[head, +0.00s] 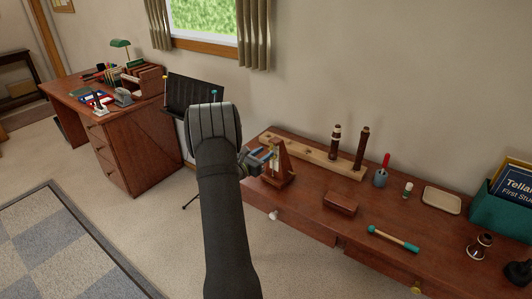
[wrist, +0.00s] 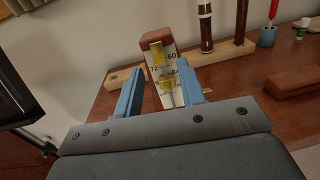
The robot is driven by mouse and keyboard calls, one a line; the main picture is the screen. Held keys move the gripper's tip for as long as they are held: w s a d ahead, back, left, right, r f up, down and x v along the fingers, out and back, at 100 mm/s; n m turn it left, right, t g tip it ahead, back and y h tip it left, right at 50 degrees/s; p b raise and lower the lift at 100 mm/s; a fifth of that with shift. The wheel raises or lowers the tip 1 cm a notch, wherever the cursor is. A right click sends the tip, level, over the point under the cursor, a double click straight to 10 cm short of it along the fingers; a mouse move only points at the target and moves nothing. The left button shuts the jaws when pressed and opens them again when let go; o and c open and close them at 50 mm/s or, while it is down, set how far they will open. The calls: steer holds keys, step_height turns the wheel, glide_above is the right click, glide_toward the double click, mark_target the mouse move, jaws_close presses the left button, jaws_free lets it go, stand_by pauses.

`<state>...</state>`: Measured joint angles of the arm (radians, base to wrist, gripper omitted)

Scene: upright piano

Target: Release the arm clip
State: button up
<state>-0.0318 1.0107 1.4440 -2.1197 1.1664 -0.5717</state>
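The metronome (head: 279,172) is a brown wooden pyramid standing upright near the left end of the brown table. In the wrist view its face (wrist: 174,60) shows a pale number scale with a thin pendulum arm down the middle. A yellow piece (wrist: 158,52) sits near the top of the scale and another yellow piece (wrist: 168,82) lower down; I cannot tell which is the arm clip. My gripper (wrist: 162,76) is open and empty, its blue fingers in front of the metronome face, one on each side of the arm. Contact cannot be made out. The head view also shows my gripper (head: 266,156).
Behind the metronome, a wooden stand (head: 312,157) holds two dark recorder pieces. A black music stand (head: 193,94) is behind my arm.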

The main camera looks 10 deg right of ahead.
steer(key=shift+x, duration=0.95)
steer(key=shift+c, duration=0.3)
jaws_close()
